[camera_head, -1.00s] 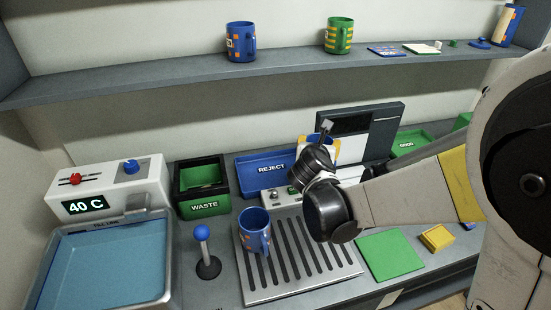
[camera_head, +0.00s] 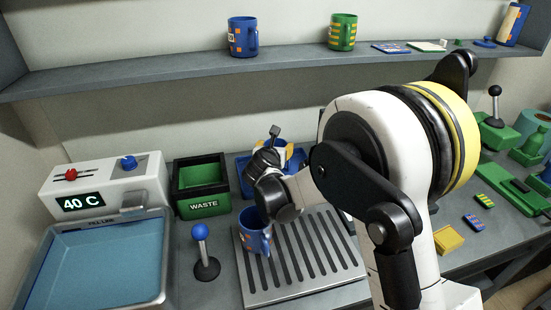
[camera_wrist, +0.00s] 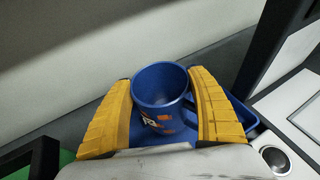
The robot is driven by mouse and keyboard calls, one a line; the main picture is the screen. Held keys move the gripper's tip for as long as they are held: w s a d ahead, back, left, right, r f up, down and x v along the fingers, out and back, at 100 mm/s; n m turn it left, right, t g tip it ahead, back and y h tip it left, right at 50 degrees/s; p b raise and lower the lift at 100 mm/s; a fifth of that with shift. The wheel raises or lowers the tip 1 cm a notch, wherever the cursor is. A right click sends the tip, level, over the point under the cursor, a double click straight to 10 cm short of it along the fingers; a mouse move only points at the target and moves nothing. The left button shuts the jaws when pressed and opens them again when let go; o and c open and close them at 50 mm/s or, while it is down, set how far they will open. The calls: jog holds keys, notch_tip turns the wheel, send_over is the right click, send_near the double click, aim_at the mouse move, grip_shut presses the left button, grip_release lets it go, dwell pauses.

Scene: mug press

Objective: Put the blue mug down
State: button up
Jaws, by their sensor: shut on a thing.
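My gripper (camera_head: 275,148) is shut on a blue mug (camera_wrist: 160,85) with orange squares and a white label. In the wrist view the mug sits between the two yellow fingers, its open top toward the camera and its handle to the right. In the head view the held mug is mostly hidden by my wrist. The gripper is at the blue reject bin (camera_head: 243,183), whose edge also shows beside the mug in the wrist view (camera_wrist: 241,116). I cannot tell whether the mug touches the bin.
Another blue mug (camera_head: 251,228) stands on the slotted grate (camera_head: 300,290), close to my wrist. The waste bin (camera_head: 203,208) is left of the reject bin. A shelf (camera_head: 190,75) above holds mugs.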

jog(key=shift+f+b, duration=0.35)
jog(key=shift+f, duration=0.95)
jog(key=shift+f, duration=0.15)
jog(key=o, duration=1.4)
